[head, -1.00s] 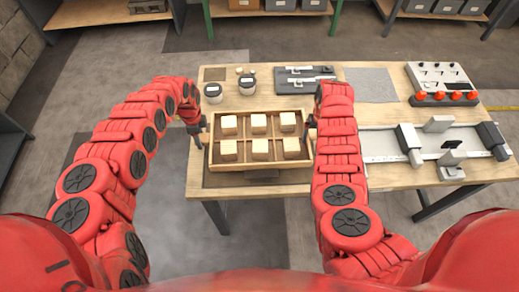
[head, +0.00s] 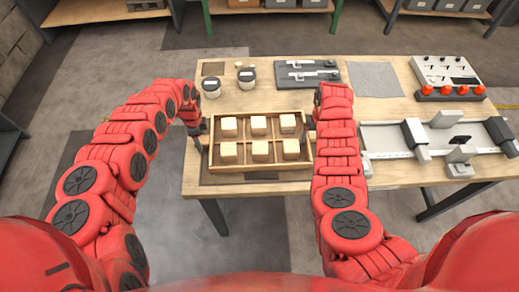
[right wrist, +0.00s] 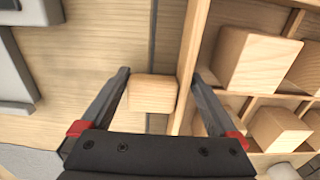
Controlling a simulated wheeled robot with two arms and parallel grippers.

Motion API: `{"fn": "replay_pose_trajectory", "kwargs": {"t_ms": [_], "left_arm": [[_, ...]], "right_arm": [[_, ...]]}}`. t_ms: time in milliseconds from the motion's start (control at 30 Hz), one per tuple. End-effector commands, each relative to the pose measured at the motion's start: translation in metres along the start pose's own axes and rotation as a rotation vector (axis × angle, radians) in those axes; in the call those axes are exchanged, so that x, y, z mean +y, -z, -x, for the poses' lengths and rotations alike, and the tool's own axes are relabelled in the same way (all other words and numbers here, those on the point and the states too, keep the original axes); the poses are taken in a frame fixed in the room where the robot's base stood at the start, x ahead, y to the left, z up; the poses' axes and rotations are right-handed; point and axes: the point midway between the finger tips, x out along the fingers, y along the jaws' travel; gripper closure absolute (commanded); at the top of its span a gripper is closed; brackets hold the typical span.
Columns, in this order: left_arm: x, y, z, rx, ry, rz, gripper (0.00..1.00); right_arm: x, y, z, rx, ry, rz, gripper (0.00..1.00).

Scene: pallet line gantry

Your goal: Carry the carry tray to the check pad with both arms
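The carry tray (head: 260,168) is a shallow wooden tray with compartments, each holding a pale block, at the table's front left. Its wall (right wrist: 190,60) also shows in the right wrist view. My left gripper (head: 199,138) is at the tray's left end; its fingers are too small to judge. My right gripper (head: 310,128) is at the right end. In the right wrist view my right gripper (right wrist: 162,73) is open, its fingers apart on either side of a wooden handle (right wrist: 153,95) and the tray wall. A flat grey square (head: 375,78) may be the check pad.
Two jars (head: 211,88) and a dark board with calipers (head: 308,73) stand behind the tray. A grey measuring rail (head: 395,155) and a control box with orange knobs (head: 445,75) fill the right. A dark mat (head: 255,178) shows beneath the tray's front.

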Motion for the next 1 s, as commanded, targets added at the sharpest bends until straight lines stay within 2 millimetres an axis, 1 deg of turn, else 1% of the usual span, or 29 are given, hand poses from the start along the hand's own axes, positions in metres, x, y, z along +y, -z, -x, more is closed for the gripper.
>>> {"fn": "replay_pose_trajectory", "kwargs": {"t_ms": [33, 100, 267, 433, 567, 800, 900, 1000], "left_arm": [[-0.001, -0.001, 0.002, -0.001, 0.001, 0.0, 0.26], [-0.001, -0.001, 0.002, -0.001, 0.001, 0.001, 0.14], [-0.001, -0.002, 0.003, -0.002, 0.002, 0.002, 0.14], [-0.002, -0.002, 0.015, -0.001, 0.004, 0.0, 0.14], [-0.001, -0.004, 0.034, -0.006, 0.002, 0.001, 0.14], [-0.001, -0.004, 0.081, -0.008, 0.005, 0.001, 0.14], [-0.002, -0.003, 0.098, -0.005, 0.006, 0.002, 0.14], [-0.001, -0.003, 0.112, -0.004, 0.005, 0.003, 0.14]], "right_arm": [[0.0, 0.0, 0.002, 0.001, 0.0, 0.0, 0.0], [0.001, 0.0, 0.002, 0.0, -0.001, 0.0, 0.0], [0.002, 0.0, 0.002, 0.0, -0.002, -0.001, 0.0], [0.002, -0.001, 0.002, -0.001, -0.003, -0.002, 0.0], [0.002, -0.001, 0.002, -0.001, -0.003, -0.002, 0.0], [0.002, -0.001, 0.002, -0.001, -0.003, -0.002, 0.0], [0.002, -0.001, 0.002, -0.001, -0.004, -0.002, 0.0], [0.002, -0.001, 0.002, -0.001, -0.004, -0.002, 0.0]]}}
